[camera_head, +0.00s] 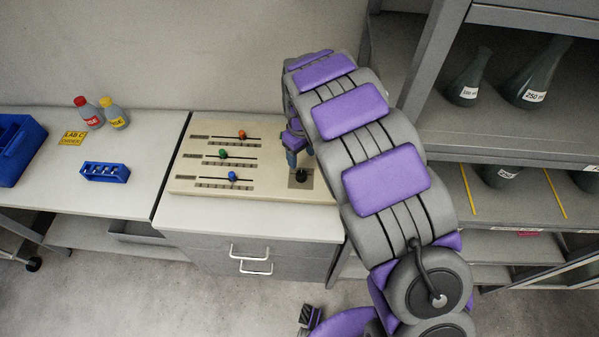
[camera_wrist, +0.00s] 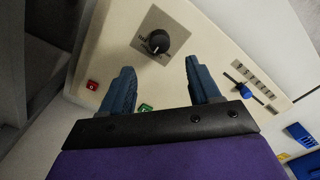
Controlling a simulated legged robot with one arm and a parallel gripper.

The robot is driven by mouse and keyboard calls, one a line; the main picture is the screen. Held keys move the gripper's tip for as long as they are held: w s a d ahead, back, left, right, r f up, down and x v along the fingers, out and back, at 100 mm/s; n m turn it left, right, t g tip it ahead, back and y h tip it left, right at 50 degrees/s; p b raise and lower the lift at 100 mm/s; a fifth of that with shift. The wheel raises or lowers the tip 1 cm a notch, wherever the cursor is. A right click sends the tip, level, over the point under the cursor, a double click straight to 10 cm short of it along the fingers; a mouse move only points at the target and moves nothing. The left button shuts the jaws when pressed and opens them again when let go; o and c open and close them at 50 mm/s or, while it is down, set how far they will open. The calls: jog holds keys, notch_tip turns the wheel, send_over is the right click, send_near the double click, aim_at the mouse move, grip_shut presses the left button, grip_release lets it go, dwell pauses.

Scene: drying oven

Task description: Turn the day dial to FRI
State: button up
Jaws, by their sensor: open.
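The black day dial (camera_wrist: 158,41) sits on a grey square plate on the cream control panel (camera_wrist: 215,50). It also shows in the head view (camera_head: 301,176), partly beside my arm. Its day markings are too small to read, so I cannot tell which day it points at. My gripper (camera_wrist: 159,66) is open and empty, with its two blue fingers spread. In the wrist view the dial lies just beyond and between the fingertips, apart from them. In the head view my gripper (camera_head: 293,158) is above and slightly left of the dial.
The panel has sliders with red (camera_head: 242,135), green (camera_head: 223,153) and blue (camera_head: 232,176) knobs left of the dial. In the wrist view a red button (camera_wrist: 92,85) and a green button (camera_wrist: 146,107) lie near the fingers. A shelf with flasks (camera_head: 468,78) stands right.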

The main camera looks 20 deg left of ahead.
aim_at(301, 173)
jog(key=f, duration=0.2)
jog(key=d+f, duration=0.1)
jog(key=f, duration=0.2)
jog(key=shift+f+b, duration=0.1)
jog(key=shift+b, duration=0.2)
jog(key=f, duration=0.1)
jog(key=a+f, duration=0.1)
jog(key=f, duration=0.2)
jog(key=shift+a+f, duration=0.1)
jog(key=shift+a, duration=0.3)
jog(key=shift+d, duration=0.8)
jog(key=shift+c, duration=0.6)
jog(key=shift+a, duration=0.55)
jog(key=c, duration=0.6)
jog(key=shift+d, duration=0.15)
jog(key=c, duration=0.3)
